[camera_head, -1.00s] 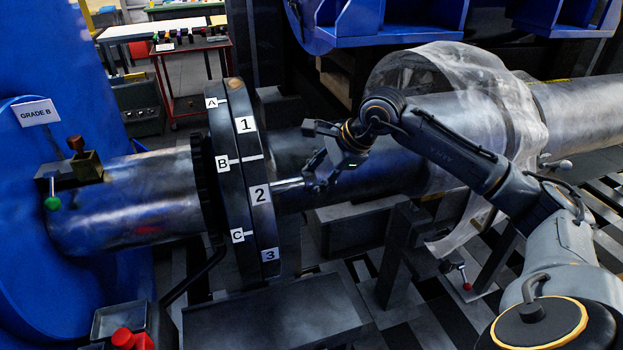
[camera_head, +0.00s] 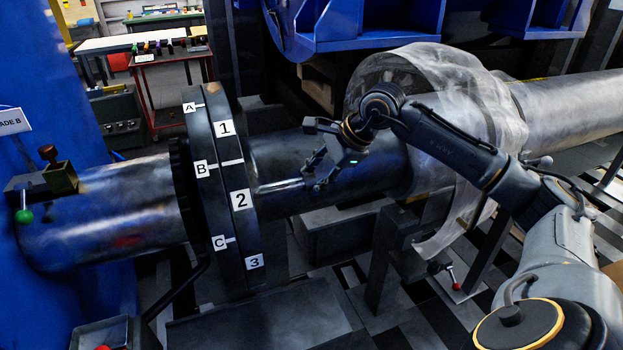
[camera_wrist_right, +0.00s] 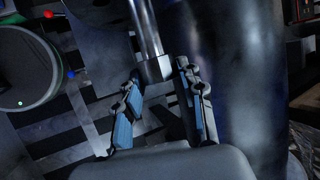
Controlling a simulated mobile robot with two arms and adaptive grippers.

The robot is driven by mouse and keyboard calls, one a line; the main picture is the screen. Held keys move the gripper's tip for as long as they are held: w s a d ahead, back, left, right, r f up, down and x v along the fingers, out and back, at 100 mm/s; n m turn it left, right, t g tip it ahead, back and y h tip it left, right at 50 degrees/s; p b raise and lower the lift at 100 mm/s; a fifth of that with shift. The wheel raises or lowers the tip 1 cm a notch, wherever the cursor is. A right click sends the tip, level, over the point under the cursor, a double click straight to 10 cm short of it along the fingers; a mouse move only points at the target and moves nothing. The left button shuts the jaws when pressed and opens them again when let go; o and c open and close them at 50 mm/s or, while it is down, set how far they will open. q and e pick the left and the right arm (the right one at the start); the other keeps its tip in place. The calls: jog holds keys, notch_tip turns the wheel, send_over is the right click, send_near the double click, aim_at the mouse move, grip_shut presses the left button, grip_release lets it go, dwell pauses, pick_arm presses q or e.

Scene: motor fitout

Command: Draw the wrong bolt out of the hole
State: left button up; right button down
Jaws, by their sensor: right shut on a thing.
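The bolt (camera_head: 281,185) is a bright metal rod reaching from the flange ring (camera_head: 229,172) beside label 2 to my right gripper (camera_head: 316,168). Its left end meets the flange's edge in the head view; I cannot tell how much of it is inside the hole. In the right wrist view, the bolt's shaft (camera_wrist_right: 147,28) runs up out of the picture, and its thick head sits between the blue-padded fingers of the right gripper (camera_wrist_right: 160,98). The right gripper is shut on the bolt. My left gripper is not in view.
The dark shaft (camera_head: 285,160) runs right from the flange under plastic wrapping (camera_head: 435,90). A second ring lettered A, B, C (camera_head: 205,190) adjoins the numbered one. A grey plate (camera_head: 260,325) lies below.

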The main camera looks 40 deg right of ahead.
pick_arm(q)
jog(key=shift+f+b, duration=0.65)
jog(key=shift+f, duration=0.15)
pick_arm(e)
jog(key=shift+s+d+r, duration=0.1)
jog(key=shift+s+d, duration=0.05)
jog(key=shift+d, duration=0.45)
jog(key=shift+s+d, duration=0.15)
jog(key=shift+d, duration=0.4)
jog(key=shift+d, duration=0.15)
